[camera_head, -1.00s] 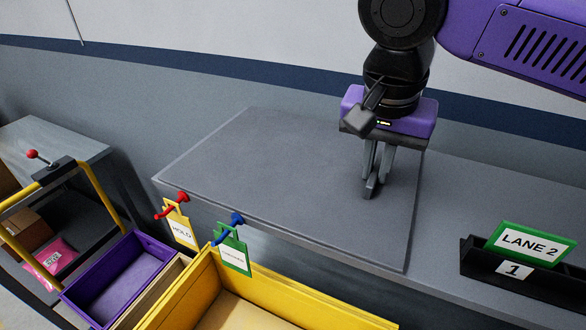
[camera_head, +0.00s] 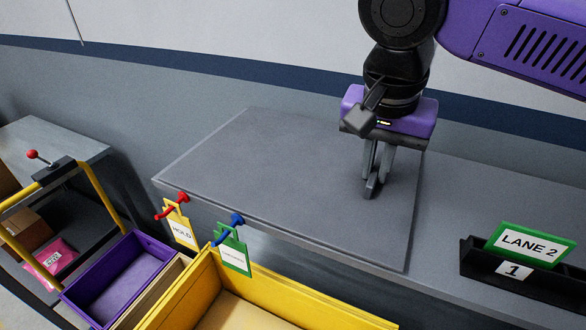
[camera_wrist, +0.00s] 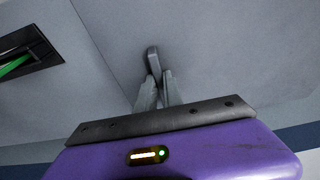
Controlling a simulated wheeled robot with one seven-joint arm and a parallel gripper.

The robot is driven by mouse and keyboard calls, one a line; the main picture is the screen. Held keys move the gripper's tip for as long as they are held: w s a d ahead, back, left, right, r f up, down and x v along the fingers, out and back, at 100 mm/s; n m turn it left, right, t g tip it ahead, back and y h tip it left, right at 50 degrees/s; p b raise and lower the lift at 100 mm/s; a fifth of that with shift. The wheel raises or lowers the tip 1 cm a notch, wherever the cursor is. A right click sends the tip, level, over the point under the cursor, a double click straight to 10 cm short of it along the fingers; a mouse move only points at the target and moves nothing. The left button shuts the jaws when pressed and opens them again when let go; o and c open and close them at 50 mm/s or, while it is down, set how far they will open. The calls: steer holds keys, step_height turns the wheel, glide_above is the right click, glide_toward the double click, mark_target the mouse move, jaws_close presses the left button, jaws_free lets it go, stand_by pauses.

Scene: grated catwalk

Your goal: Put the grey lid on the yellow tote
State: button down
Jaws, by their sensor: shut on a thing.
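The grey lid (camera_head: 270,170) is a large flat panel lying on the grey counter, with its front edge near the counter's front edge. My gripper (camera_head: 373,186) points down at the lid's right part, its fingers shut on a small grey upright handle on the lid. The handle (camera_wrist: 152,58) also shows between the fingertips in the wrist view, above the lid surface (camera_wrist: 210,45). The yellow tote (camera_head: 290,300) stands open below the counter's front edge, at the bottom of the head view; its near part is cut off.
A black holder with a green LANE 2 sign (camera_head: 528,243) stands on the counter (camera_head: 480,200) to the right. Yellow and green tags (camera_head: 235,252) hang on pegs at the counter front. A purple bin (camera_head: 120,280) and a cart with yellow rails (camera_head: 100,190) stand left. A wall runs behind.

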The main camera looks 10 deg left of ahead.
steer(key=shift+r+p, duration=1.95)
steer(key=shift+r, duration=0.55)
